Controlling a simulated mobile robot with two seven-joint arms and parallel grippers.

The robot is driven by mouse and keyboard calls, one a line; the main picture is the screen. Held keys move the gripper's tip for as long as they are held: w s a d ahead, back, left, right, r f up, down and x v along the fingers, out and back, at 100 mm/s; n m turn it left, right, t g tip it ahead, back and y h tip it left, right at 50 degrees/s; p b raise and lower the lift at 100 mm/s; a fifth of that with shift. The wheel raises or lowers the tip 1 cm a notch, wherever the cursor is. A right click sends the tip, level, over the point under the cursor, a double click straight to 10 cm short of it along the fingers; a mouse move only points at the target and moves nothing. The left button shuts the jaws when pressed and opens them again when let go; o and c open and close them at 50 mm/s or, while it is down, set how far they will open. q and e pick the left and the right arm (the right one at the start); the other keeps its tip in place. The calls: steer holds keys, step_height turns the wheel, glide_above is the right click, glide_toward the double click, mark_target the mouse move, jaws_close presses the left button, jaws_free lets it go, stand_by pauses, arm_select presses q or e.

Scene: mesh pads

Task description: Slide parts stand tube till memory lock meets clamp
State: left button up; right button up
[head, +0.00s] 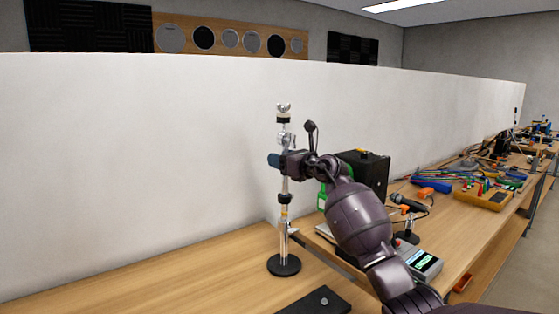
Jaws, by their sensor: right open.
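The stand (284,225) is an upright chrome tube on a round black base, on the wooden table. A black collar and chrome fittings (284,112) sit at its top. Another black collar (284,198) with a chrome part below it sits lower on the tube. I cannot tell which collar is the memory lock and which is the clamp. My right gripper (276,160) is at the tube's upper half, with its blue-tipped fingers beside or around it. It is open; whether it touches the tube cannot be told. My left gripper is out of view.
A tall white panel (140,170) stands close behind the stand. A black box (368,172), a microphone (408,203) and a device with a lit display (425,262) stand at the right. Tools and cables crowd the far bench. The table's left part is clear.

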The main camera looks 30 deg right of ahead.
mark_target(287, 181)
steer(key=shift+w+a, duration=0.1)
steer(key=shift+w, duration=0.15)
steer(key=shift+c, duration=0.4)
jaws_close()
step_height(287, 181, down, 6)
steer(key=shift+b, duration=0.55)
steer(key=shift+f, duration=0.1)
steer(key=shift+o, duration=0.4)
jaws_free()
